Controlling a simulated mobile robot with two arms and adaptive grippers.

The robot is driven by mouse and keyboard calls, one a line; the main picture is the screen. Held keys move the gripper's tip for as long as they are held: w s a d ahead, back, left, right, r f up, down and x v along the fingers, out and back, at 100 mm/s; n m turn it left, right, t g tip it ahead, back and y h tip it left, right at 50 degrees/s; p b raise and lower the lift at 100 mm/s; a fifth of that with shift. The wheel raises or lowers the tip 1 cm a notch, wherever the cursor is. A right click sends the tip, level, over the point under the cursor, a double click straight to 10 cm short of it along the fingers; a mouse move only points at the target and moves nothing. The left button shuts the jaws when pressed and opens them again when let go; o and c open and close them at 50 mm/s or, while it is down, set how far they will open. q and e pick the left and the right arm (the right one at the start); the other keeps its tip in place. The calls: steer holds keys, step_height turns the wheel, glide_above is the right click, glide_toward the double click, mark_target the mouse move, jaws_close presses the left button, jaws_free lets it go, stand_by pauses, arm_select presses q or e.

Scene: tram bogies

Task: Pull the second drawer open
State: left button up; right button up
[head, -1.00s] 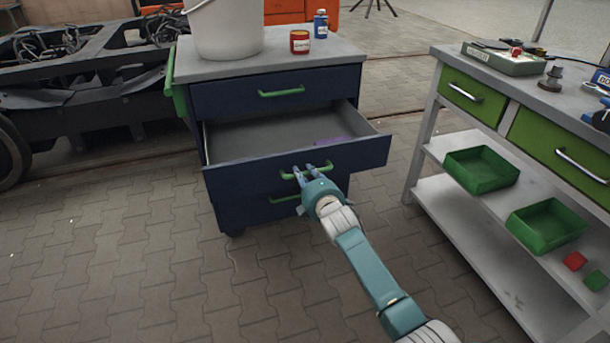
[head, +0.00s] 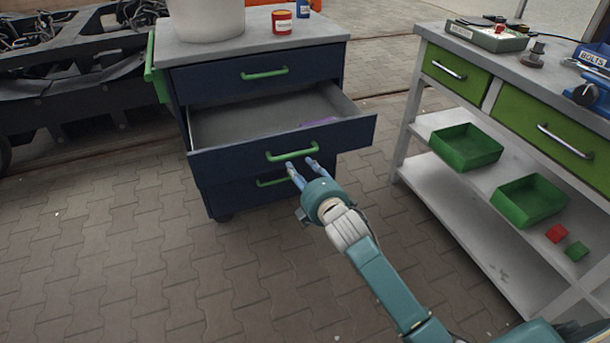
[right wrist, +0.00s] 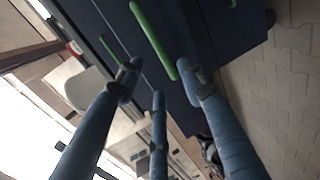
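The blue cabinet (head: 185,100) has a second drawer (head: 225,162) that stands pulled well out, with its grey inside showing. A flat purple thing (head: 320,122) lies in it at the right. The drawer's green handle (head: 292,152) shows in the head view. My right gripper (head: 301,165) is just in front of this handle with its fingers spread and nothing held. In the right wrist view the open fingers (right wrist: 158,75) lie around one end of a long green handle (right wrist: 150,38), with no clear grip on it. My left gripper is not in view.
The top drawer (head: 225,80) is shut; a lower drawer handle (head: 272,182) is below. A bucket (head: 205,18) and a red tin (head: 282,21) stand on top. A workbench (head: 425,125) with green bins stands at right. Paved floor is clear at left.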

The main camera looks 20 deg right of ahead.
steer(key=shift+v, duration=1.2)
